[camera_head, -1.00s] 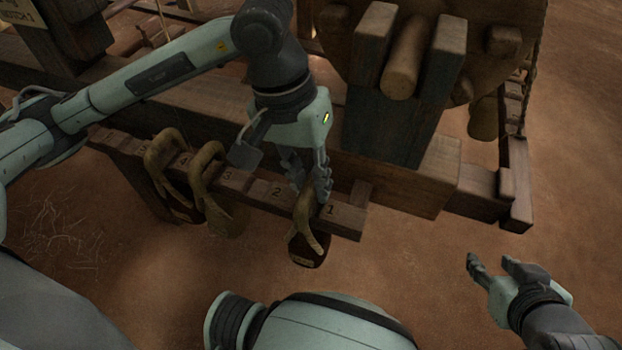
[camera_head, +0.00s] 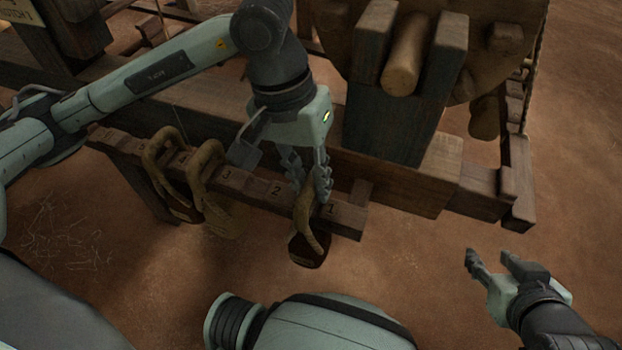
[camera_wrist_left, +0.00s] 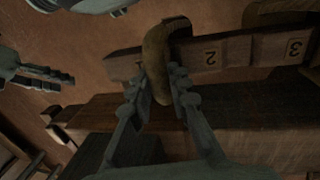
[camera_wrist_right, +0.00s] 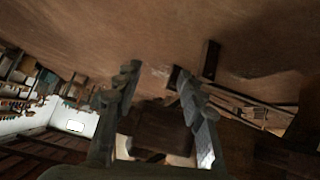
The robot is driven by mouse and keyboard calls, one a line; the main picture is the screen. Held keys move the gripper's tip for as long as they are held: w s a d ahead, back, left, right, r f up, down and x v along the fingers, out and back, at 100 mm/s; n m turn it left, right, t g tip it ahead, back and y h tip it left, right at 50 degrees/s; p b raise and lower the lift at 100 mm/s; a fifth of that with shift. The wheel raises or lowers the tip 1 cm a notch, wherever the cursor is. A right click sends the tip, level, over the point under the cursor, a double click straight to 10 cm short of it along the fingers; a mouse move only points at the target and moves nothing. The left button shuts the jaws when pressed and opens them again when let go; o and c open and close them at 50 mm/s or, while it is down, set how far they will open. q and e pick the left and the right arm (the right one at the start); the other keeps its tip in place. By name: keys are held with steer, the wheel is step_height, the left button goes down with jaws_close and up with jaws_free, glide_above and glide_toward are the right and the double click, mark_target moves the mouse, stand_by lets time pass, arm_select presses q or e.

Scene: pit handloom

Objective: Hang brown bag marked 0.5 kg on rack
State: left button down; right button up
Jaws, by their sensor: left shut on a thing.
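A brown bag (camera_head: 307,248) with a tan loop handle hangs at the front of the wooden rack (camera_head: 232,181), near the mark 1. The loop goes up over the rail. My left gripper (camera_head: 309,196) is shut on the loop, and in the left wrist view the fingers (camera_wrist_left: 160,88) close on either side of the tan loop (camera_wrist_left: 157,60). Any weight mark on the bag is too small to read. My right gripper (camera_head: 492,262) is open and empty at the right, away from the rack; its spread fingers also show in the right wrist view (camera_wrist_right: 158,85).
Two more bags with tan loops hang on the rack farther left, one near 4 (camera_head: 172,185) and one beside it (camera_head: 215,200). Heavy loom beams and an upright post (camera_head: 395,110) stand just behind the rack. The earth floor (camera_head: 420,270) in front is clear.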

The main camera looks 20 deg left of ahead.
arm_select(q)
steer(key=shift+f+b, duration=0.15)
steer(key=shift+b, duration=0.3)
stand_by(0.3)
steer(key=c, duration=1.3)
jaws_free()
steer(key=shift+c, duration=0.2)
